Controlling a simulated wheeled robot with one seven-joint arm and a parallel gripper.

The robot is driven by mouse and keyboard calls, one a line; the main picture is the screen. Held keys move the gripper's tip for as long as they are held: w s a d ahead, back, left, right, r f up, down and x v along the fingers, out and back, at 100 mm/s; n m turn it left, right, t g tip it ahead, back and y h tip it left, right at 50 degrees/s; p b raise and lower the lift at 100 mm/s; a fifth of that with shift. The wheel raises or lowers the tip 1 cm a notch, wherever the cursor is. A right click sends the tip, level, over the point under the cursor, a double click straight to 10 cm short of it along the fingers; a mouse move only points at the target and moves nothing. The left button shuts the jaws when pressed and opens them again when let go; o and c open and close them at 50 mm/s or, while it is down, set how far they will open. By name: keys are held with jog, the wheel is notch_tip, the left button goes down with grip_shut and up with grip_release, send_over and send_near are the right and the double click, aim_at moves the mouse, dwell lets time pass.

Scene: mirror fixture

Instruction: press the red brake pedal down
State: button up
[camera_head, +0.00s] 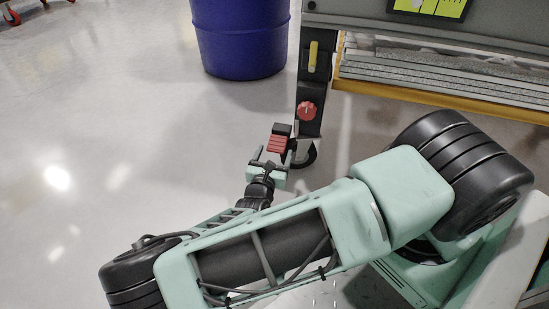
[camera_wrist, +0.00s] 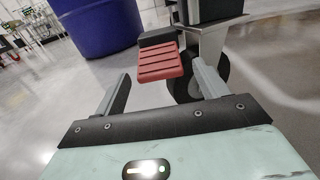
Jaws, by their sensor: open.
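The red brake pedal (camera_head: 277,144) is ribbed and sits low beside the caster at the foot of the fixture's dark post. In the wrist view the pedal (camera_wrist: 160,64) slopes toward me from a black housing (camera_wrist: 157,37). My gripper (camera_head: 269,158) is just in front of the pedal, with its fingers apart and nothing between them. In the wrist view the gripper (camera_wrist: 160,82) has one finger on each side of the pedal's near edge. I cannot tell whether the fingers touch the pedal. The black caster wheel (camera_wrist: 187,84) is behind the right finger.
A red knob (camera_head: 306,111) and a yellow handle (camera_head: 313,57) are on the post above the pedal. A blue bin (camera_head: 240,38) stands behind, to the left of the post. A yellow-edged rack (camera_head: 440,98) is to the right.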

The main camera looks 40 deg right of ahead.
jog(key=shift+w+d, duration=0.25)
jog(key=shift+d, duration=0.15)
jog(key=shift+c, duration=0.3)
jog(key=c, duration=0.9)
jog(key=shift+d+f+t+h+b, duration=0.1)
jog(key=shift+f+t+h+b, duration=0.2)
jog(key=shift+f+t+h, duration=0.15)
jog(key=o, duration=1)
jog(key=shift+c, duration=0.2)
jog(key=shift+r, duration=0.1)
